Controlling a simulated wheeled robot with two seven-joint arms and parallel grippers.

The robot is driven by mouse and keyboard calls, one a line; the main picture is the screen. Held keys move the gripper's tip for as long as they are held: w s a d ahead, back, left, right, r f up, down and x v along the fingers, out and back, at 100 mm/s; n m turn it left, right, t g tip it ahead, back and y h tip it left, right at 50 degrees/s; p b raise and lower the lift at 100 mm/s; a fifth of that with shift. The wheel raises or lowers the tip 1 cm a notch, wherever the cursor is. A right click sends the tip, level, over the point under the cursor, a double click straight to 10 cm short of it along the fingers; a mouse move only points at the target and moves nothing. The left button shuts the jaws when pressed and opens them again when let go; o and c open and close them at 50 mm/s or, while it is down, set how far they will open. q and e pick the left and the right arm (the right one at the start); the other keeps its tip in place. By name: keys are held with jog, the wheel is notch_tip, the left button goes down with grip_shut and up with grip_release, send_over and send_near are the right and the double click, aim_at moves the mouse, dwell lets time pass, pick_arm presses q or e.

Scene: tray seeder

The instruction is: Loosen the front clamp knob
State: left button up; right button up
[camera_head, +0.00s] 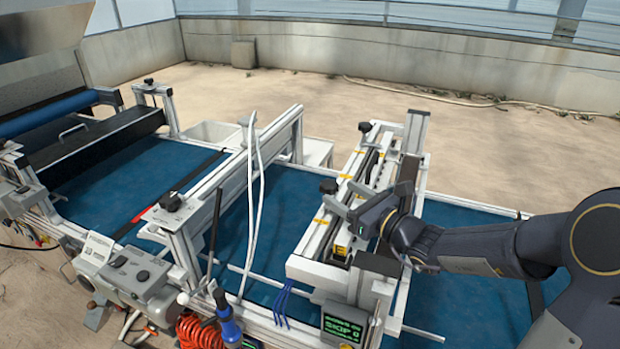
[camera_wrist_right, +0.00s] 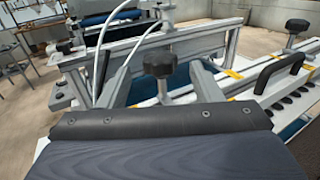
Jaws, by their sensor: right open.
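The front clamp knob (camera_head: 328,187) is a black lobed knob on the near end of the white seeder-head frame (camera_head: 312,238). In the right wrist view the knob (camera_wrist_right: 161,64) stands upright between the two grey fingers. My right gripper (camera_head: 341,203) comes in from the right just beside it. Its open fingers (camera_wrist_right: 160,85) lie either side of the knob's stem, with gaps visible. A second black knob (camera_head: 365,127) sits at the far end of the frame and also shows in the wrist view (camera_wrist_right: 297,26). My left gripper is not in view.
A black handle (camera_wrist_right: 281,73) and a row of dark nozzles lie close to the right of the gripper. A crossbar with white hoses (camera_head: 252,170) stands to the left. A green-lit display (camera_head: 343,328) is at the near end. Blue belt (camera_head: 455,235) lies below.

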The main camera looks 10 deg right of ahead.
aim_at(324, 179)
jog(key=p+x, duration=0.1)
jog(key=x, duration=0.6)
jog(key=shift+p, duration=0.35)
jog(key=c, duration=1)
